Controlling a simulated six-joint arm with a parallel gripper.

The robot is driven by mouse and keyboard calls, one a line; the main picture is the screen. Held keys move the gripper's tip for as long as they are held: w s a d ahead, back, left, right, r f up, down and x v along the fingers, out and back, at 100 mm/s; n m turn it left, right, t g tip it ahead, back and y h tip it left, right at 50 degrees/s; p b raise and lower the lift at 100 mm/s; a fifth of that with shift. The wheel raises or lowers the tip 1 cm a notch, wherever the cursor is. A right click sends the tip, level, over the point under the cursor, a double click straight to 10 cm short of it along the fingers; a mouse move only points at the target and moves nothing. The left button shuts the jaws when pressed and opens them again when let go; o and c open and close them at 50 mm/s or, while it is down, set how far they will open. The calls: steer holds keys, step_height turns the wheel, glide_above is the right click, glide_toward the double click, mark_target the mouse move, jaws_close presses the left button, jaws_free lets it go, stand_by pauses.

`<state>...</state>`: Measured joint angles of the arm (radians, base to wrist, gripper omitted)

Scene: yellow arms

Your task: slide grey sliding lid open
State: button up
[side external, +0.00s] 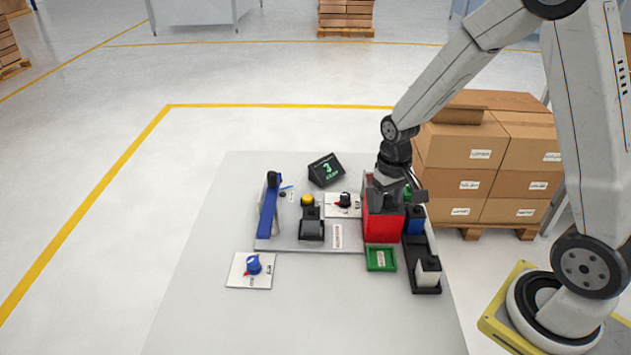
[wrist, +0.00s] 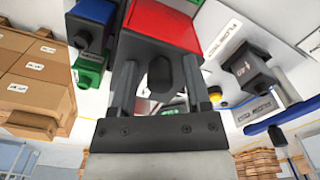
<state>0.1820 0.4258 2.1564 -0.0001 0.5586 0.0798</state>
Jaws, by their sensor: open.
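A red box (side external: 383,226) stands at the right part of the grey board. Its dark grey sliding lid (side external: 386,203) lies on top, partly hidden by my gripper. In the wrist view the red box (wrist: 162,22) is at the top, with the dark lid (wrist: 150,48) along its edge. A black knob (wrist: 160,78) shows between my fingers. My gripper (wrist: 160,95) is open, with one finger on each side of the knob; I cannot tell if either touches it. In the side view my gripper (side external: 393,187) is just above the lid.
A blue block (side external: 415,222) and a white block (side external: 428,267) stand in a black tray right of the box. A green tray (side external: 381,259) is in front.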

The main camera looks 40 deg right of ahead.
steer(key=c, duration=0.7)
